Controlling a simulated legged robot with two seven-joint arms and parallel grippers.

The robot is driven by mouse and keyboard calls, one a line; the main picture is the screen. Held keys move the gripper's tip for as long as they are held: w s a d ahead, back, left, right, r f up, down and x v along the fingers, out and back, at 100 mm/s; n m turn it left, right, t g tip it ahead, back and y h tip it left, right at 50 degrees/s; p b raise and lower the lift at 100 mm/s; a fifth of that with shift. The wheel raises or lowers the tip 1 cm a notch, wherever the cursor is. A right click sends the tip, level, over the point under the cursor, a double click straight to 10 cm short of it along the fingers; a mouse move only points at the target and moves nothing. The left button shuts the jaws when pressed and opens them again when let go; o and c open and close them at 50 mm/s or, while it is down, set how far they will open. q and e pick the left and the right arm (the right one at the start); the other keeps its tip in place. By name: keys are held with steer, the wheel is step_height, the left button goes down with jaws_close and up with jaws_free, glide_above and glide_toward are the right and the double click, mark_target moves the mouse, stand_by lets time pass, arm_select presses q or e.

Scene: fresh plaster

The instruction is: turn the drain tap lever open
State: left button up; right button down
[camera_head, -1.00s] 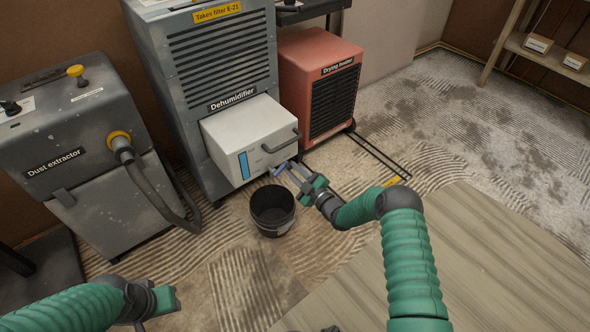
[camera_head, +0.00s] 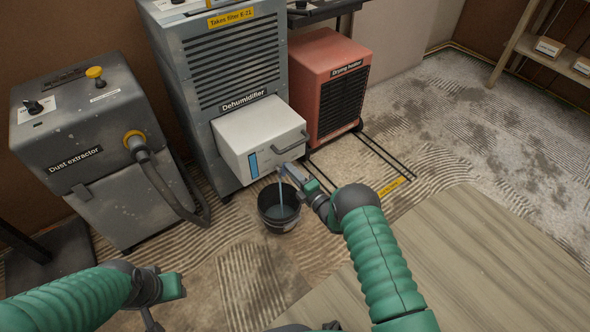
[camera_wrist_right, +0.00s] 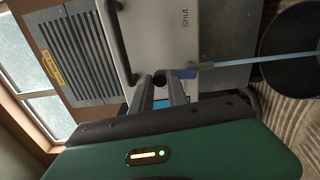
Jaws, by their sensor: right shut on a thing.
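The white tank (camera_head: 255,135) juts from the front of the dehumidifier (camera_head: 215,85). My right gripper (camera_head: 287,171) is at its lower front edge, shut on the blue drain tap lever, which shows between the fingertips in the right wrist view (camera_wrist_right: 186,73). A thin stream of water (camera_head: 281,192) runs from the tap into the black bucket (camera_head: 268,222), and liquid shows inside. The stream also crosses the right wrist view (camera_wrist_right: 255,60), near the word "Shut" on the tank. My left gripper (camera_head: 172,286) is at the lower left, away from the tank; its fingers cannot be made out.
A dust extractor (camera_head: 90,150) with a hose stands at the left. A red drying heater (camera_head: 325,85) stands right of the dehumidifier. A shelf (camera_head: 540,52) with boxes is at the far right. The wooden boards (camera_head: 480,260) at lower right are clear.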

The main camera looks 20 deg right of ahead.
steer(key=shift+s+a+f+n, duration=0.25)
steer(key=shift+a+n, duration=0.15)
steer(key=shift+n, duration=0.4)
steer(key=c, duration=1.3)
jaws_free()
steer(key=shift+r, duration=0.1)
steer(key=p+v, duration=0.6)
steer(key=v, duration=1)
steer(key=shift+s+p, duration=0.3)
steer(key=shift+s, duration=0.1)
